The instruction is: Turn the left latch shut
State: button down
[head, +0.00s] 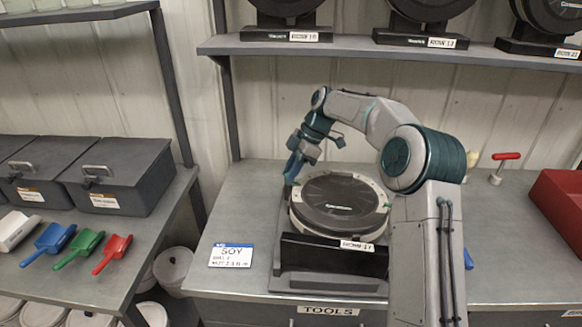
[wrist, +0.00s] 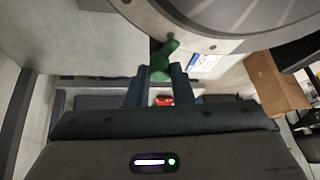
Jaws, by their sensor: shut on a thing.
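The seed meter (head: 342,203), a round unit with a dark lid and pale rim, sits in a black stand marked ROW 17 on the bench. My gripper (head: 291,172) reaches down at the meter's left edge. In the wrist view my gripper (wrist: 158,84) is shut on the green left latch (wrist: 164,60), its dark blue fingers on either side of the handle. The latch is at the meter's rim (wrist: 205,44). In the head view the gripper mostly hides this latch. A small green spot, perhaps the right latch (head: 387,205), shows on the right rim.
A SOY card (head: 231,256) lies left of the stand. Several seed meters stand on the shelf (head: 350,46) above. A red-handled tool (head: 505,158) and a red bin (head: 560,210) are at right. Scoops (head: 75,247) and dark boxes (head: 117,178) fill the left bench.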

jog(key=shift+n, duration=0.3)
jog(key=c, duration=1.3)
grip_release()
jog(key=shift+o, duration=0.2)
jog(key=v, duration=0.7)
jog(key=shift+w+r, duration=0.15)
jog(key=shift+r, duration=0.1)
